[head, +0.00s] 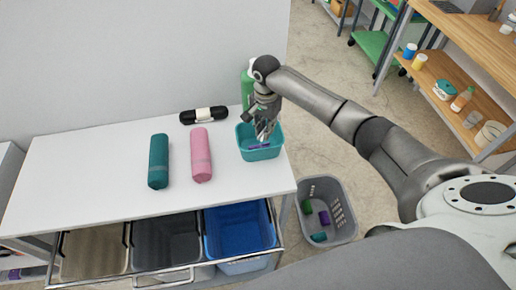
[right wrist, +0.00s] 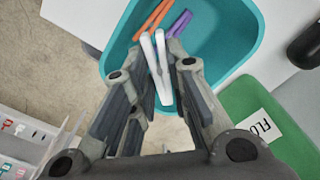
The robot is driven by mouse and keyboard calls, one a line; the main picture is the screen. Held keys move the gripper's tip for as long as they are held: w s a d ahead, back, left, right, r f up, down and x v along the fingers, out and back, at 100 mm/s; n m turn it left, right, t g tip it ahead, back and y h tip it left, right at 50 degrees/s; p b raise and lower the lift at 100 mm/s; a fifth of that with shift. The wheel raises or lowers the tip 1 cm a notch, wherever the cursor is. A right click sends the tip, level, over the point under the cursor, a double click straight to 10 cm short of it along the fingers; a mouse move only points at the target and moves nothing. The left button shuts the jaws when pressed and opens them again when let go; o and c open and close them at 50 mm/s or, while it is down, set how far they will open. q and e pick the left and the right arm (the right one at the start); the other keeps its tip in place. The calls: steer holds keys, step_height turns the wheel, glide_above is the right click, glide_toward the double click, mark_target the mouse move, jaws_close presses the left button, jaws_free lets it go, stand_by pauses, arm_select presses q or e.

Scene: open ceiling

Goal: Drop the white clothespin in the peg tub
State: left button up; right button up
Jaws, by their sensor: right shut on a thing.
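The white clothespin (right wrist: 161,70) is between the fingers of my right gripper (right wrist: 158,52), which is shut on it. In the head view the right gripper (head: 264,128) points down over the teal peg tub (head: 262,155), near the table's right end. In the right wrist view the tub (right wrist: 236,40) lies beneath the fingertips, and the clothespin shows against its inside. An orange clothespin (right wrist: 152,18) and a purple clothespin (right wrist: 180,22) lie in the tub. My left gripper is not in view.
A green bottle (head: 246,90) stands close behind the tub. A pink roll (head: 201,155), a teal roll (head: 158,161) and a black roll (head: 190,117) lie left on the white table. A grey basket (head: 342,205) stands on the floor to the right.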

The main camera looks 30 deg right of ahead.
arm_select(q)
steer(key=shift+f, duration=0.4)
arm_select(e)
steer(key=shift+f, duration=0.3)
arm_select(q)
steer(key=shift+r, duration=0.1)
arm_select(e)
steer(key=o, duration=0.8)
steer(key=shift+c, duration=0.2)
steer(key=shift+r, duration=0.15)
step_height(320, 180, up, 12)
